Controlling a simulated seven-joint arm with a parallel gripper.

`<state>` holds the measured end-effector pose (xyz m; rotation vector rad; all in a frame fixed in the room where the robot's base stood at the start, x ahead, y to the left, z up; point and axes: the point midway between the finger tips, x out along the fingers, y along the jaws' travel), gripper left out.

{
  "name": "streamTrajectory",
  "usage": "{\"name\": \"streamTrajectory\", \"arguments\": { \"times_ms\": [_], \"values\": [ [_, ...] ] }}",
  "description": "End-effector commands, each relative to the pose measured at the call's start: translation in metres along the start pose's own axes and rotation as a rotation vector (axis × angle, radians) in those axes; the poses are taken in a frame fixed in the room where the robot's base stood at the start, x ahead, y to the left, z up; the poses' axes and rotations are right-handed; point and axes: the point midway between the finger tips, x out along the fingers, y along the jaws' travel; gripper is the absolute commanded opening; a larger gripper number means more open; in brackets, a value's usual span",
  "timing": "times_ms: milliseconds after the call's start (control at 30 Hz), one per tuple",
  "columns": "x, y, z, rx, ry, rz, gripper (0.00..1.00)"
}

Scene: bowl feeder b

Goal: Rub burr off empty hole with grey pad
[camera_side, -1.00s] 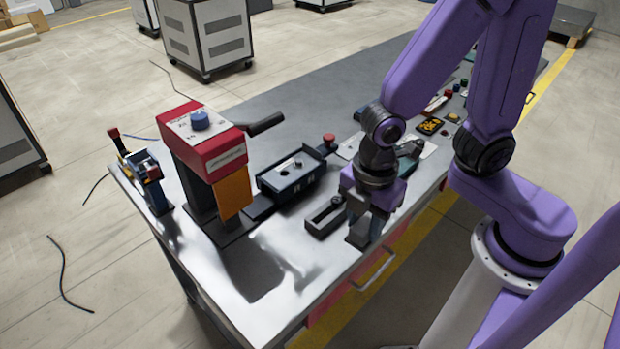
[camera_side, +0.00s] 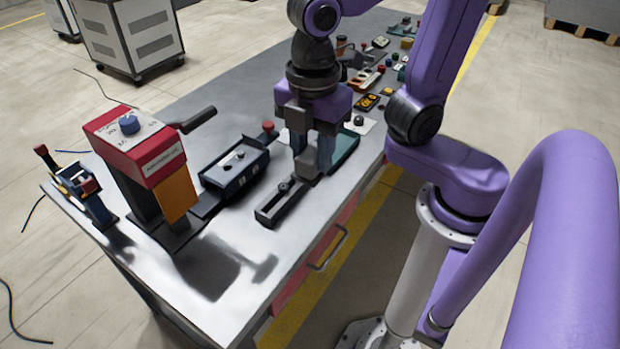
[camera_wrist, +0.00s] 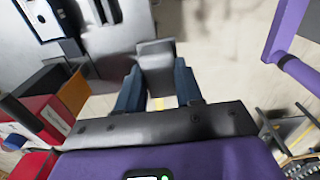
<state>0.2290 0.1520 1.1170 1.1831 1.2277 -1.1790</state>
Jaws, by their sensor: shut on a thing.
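My gripper (camera_side: 308,160) has its blue fingers shut on a grey pad (camera_side: 306,170), which points down at the far end of a narrow black slotted fixture (camera_side: 270,212). In the wrist view the pad (camera_wrist: 155,58) sits between the fingertips. I cannot tell whether the pad touches the fixture or the table. A dark blue box (camera_side: 225,180) with a light top plate and small round features stands left of the gripper. I cannot make out which hole is empty, and no burr is distinguishable.
A red press (camera_side: 150,160) with an orange front plate (camera_side: 177,193) and black lever stands to the left. A small blue clamp-like device (camera_side: 92,205) is at the table's left end. Several small parts lie behind the gripper. The front-left metal table top (camera_side: 215,300) is clear.

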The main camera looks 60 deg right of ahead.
Motion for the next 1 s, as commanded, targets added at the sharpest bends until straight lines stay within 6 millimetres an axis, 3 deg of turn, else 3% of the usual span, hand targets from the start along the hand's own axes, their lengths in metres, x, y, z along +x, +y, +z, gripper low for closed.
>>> {"name": "streamTrajectory", "arguments": {
  "times_ms": [33, 300, 467, 667, 767, 1000],
  "values": [
    [-0.014, 0.001, -0.001, 0.000, 0.008, 0.005, 0.05],
    [-0.063, 0.002, -0.001, 0.008, 0.002, 0.002, 0.05],
    [-0.067, 0.031, -0.009, 0.188, -0.003, -0.002, 0.05],
    [-0.074, 0.081, -0.015, 0.470, -0.005, -0.002, 0.05],
    [-0.076, 0.115, -0.014, 0.654, -0.004, -0.002, 0.05],
    [-0.074, 0.200, 0.012, 1.097, -0.004, -0.001, 0.05]
  ]
}}
